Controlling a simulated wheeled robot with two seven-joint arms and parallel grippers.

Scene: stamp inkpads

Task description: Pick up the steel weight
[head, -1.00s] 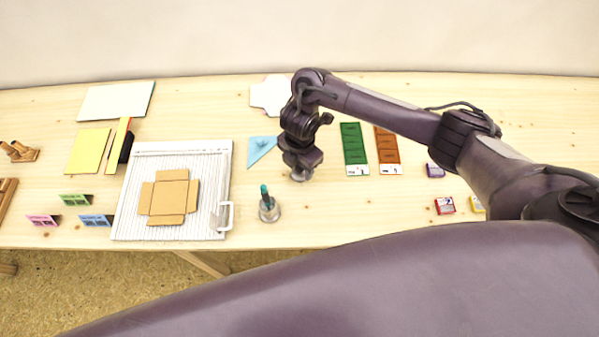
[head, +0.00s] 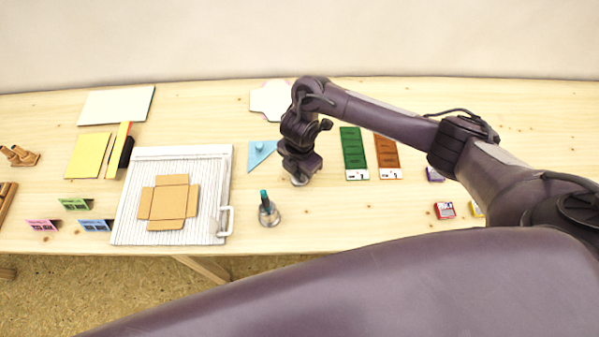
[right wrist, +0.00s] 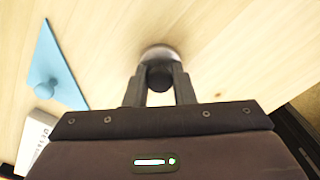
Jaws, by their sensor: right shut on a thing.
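The steel weight (head: 299,182) is a small round silvery piece, mostly hidden under my right gripper (head: 301,174) in the head view. In the right wrist view the weight (right wrist: 158,52) shows as a shiny disc with a dark knob (right wrist: 159,77). My right gripper (right wrist: 159,86) points down with its two fingers either side of the knob, shut on it. The weight appears to be at the tabletop; I cannot tell whether it touches. My left gripper is not in view.
A blue triangle with a knob (head: 260,155) lies left of the weight. A metal holder with a teal-topped item (head: 268,212) stands in front. Green (head: 354,150) and orange (head: 388,153) strips lie to the right. A ribbed white board (head: 130,215) is farther left.

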